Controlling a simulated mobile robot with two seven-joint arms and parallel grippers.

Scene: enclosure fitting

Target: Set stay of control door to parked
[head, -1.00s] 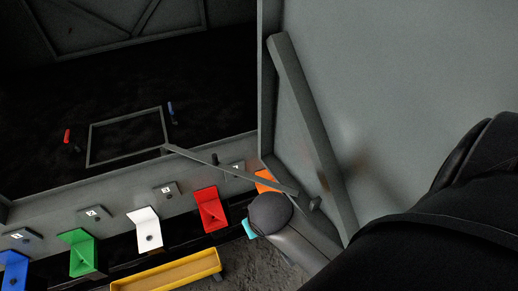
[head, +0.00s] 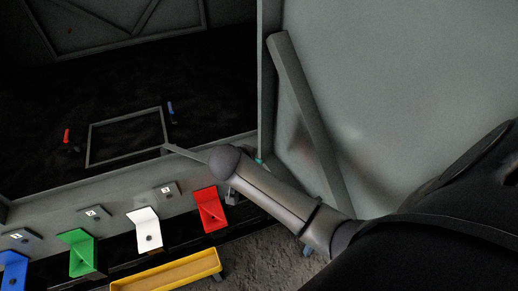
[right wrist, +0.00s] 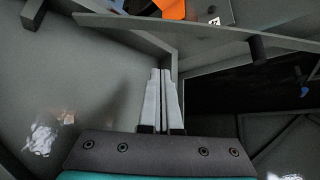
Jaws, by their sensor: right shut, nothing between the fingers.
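The control door (head: 420,110) is the large grey panel standing open at the right, with a diagonal brace (head: 305,115). The stay (head: 187,153) is a thin grey bar running rightward from the enclosure's front edge; my right arm hides its far part. In the right wrist view the stay (right wrist: 190,24) crosses the top, with a dark knob (right wrist: 258,48) on it. Its left end appears apart from a grey block (right wrist: 33,14). My right gripper (right wrist: 161,72) is shut and empty, its tips below the stay in that view. In the head view its fingers are hidden. My left gripper is not in view.
Blue, green, white and red (head: 210,209) brackets line the front, with small labelled plates behind. A yellow tray (head: 165,272) lies below. An orange piece (right wrist: 170,8) shows in the wrist view. A rectangular frame (head: 127,136) and red and blue handles are inside the dark enclosure.

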